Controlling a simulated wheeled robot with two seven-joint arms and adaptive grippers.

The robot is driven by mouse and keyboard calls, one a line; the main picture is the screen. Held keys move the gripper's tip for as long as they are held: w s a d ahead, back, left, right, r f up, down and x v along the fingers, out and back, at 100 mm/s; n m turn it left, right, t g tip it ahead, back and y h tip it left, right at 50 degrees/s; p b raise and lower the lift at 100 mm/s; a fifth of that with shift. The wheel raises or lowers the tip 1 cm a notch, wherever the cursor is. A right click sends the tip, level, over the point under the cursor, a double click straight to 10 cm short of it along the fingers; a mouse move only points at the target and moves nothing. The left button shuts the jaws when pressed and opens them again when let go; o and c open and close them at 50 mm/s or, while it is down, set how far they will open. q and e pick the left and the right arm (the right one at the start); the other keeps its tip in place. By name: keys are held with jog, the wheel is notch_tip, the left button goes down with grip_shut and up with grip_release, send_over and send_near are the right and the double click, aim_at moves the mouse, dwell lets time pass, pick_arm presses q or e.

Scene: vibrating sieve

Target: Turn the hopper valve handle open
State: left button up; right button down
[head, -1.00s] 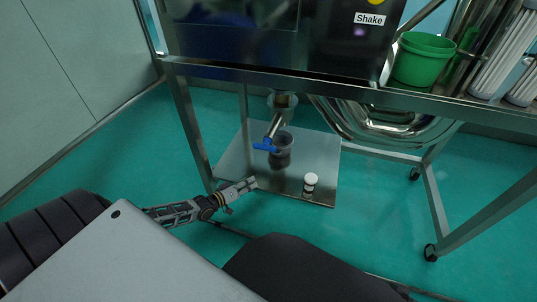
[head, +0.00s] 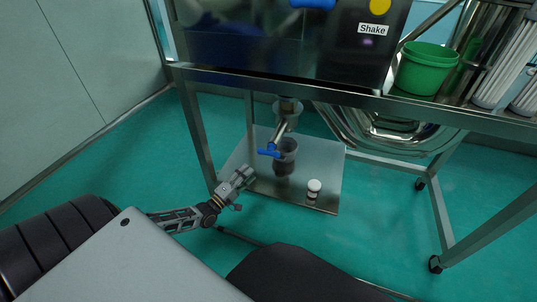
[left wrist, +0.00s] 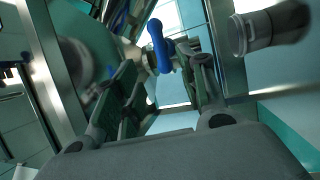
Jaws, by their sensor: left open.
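The blue valve handle (head: 269,153) sits on the metal outlet pipe (head: 279,128) under the hopper, above the lower metal shelf. In the left wrist view the blue handle (left wrist: 159,46) shows upright just beyond the fingertips, in the gap between them. My left gripper (head: 245,174) is open and empty, to the left of and a little below the handle in the head view. Its two fingers spread apart in the left wrist view (left wrist: 160,90). They appear apart from the handle. My right gripper is not in view.
A dark grey cup (head: 286,156) stands under the outlet. A white-capped bottle (head: 314,187) stands on the lower metal plate (head: 248,183). The frame's left leg (head: 196,130) is close to my left gripper. A green bucket (head: 424,70) stands on the upper shelf.

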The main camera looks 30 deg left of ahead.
aim_at(268, 153)
pick_arm(q)
jog(key=shift+w, duration=0.1)
dwell(0.3)
jog(key=shift+b+x, duration=1.85)
jog(key=shift+x, duration=4.5)
jog(key=shift+w+d+r, duration=0.1)
jog(key=shift+w, duration=0.35)
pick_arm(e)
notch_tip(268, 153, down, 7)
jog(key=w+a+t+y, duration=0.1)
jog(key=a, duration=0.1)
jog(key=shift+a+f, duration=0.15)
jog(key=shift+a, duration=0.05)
pick_arm(q)
jog(key=shift+c, duration=0.2)
jog(key=c, duration=0.7)
grip_shut()
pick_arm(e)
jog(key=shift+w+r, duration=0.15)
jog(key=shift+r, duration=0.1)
